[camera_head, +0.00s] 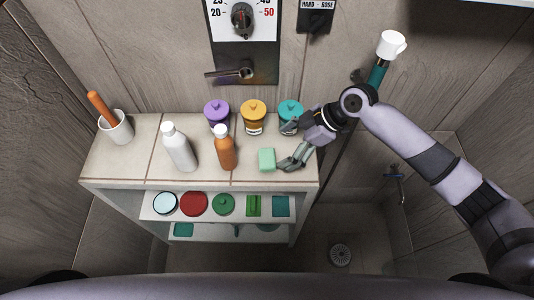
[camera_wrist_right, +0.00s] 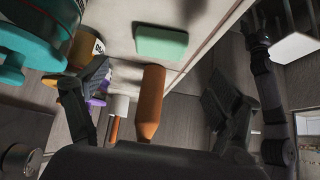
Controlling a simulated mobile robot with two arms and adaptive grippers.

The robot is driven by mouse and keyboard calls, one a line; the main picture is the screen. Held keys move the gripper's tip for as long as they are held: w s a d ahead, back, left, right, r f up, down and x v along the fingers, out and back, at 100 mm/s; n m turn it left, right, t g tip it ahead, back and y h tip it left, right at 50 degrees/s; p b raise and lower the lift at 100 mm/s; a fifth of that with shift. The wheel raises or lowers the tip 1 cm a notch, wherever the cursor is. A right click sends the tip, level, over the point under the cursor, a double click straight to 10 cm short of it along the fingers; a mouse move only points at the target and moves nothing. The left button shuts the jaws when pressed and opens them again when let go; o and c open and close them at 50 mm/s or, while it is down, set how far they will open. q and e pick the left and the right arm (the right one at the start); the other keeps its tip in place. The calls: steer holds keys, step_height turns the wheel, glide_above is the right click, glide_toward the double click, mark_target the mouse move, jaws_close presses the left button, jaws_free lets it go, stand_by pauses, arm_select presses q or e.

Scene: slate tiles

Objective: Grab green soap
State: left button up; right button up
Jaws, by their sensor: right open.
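The green soap (camera_head: 266,159) is a pale green block on the tiled top of the shelf unit, near its right end. My right gripper (camera_head: 289,145) is open just right of the soap in the head view, one finger near the teal-lidded jar and the other near the shelf's right edge. In the right wrist view the soap (camera_wrist_right: 161,42) lies on the pale surface, ahead of and between the spread fingers of the right gripper (camera_wrist_right: 160,105). Nothing is between the fingertips. My left gripper is not in view.
An orange bottle (camera_head: 225,148) and a white bottle (camera_head: 178,147) stand left of the soap. Jars with purple (camera_head: 217,112), yellow (camera_head: 253,118) and teal (camera_head: 291,112) lids stand behind. A cup (camera_head: 116,127) is far left. The lower shelf (camera_head: 150,208) holds several items, including a green bar (camera_head: 253,206).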

mark_target(266, 158)
steer(key=shift+x, duration=0.8)
steer(key=p+x, duration=0.2)
steer(key=x, duration=0.2)
steer(key=shift+a+f, duration=0.25)
steer(key=shift+a, duration=0.1)
steer(key=shift+a+f, duration=0.15)
steer(key=shift+f, duration=0.1)
steer(key=shift+c, duration=0.3)
steer(key=c, duration=1.2)
steer(key=shift+c, duration=0.4)
steer(key=shift+r, duration=0.15)
